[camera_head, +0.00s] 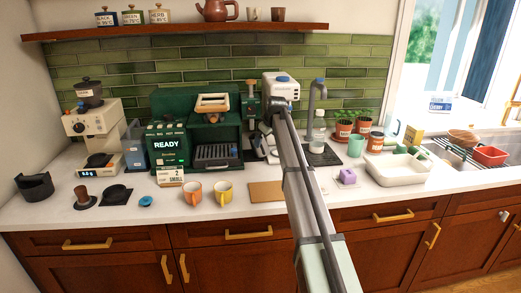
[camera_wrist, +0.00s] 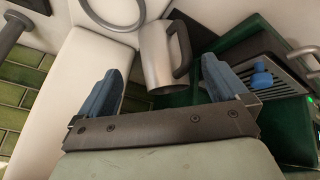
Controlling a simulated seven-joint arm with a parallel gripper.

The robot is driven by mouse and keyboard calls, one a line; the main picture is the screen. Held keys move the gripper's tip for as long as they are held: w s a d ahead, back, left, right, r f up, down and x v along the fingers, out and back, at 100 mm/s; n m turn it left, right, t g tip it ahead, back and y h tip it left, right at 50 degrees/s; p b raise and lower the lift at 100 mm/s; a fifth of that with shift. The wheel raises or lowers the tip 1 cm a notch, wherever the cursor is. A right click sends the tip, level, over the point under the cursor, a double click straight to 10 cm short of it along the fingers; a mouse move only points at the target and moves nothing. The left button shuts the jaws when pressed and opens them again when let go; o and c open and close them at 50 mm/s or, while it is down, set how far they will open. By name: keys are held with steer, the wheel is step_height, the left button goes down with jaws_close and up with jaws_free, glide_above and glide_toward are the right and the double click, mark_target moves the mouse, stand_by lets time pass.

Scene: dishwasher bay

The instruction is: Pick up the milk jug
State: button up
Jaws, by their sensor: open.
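The milk jug (camera_wrist: 158,62) is a plain metal pitcher with a dark handle, seen in the wrist view just beyond my gripper (camera_wrist: 162,72). My gripper's two blue fingers are spread wide, one on each side of the jug in the picture, with nothing held between them. Whether the fingertips reach level with the jug's body is hard to tell. In the head view my arm reaches to the area between the green coffee machine (camera_head: 168,103) and the white machine (camera_head: 283,84). The arm covers most of that spot, so I cannot make out the jug clearly there.
A dark grille with a small blue item (camera_wrist: 262,74) lies right of the jug in the wrist view. In the head view, a tap (camera_head: 318,92) stands right of my arm.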

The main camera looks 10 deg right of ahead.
mark_target(263, 143)
steer(key=shift+x, duration=3.75)
steer(key=shift+w+a+r, duration=0.1)
steer(key=shift+a, duration=0.1)
steer(key=shift+c, duration=0.3)
steer(key=c, duration=1.3)
steer(key=shift+r, duration=0.1)
steer(key=shift+c, duration=0.2)
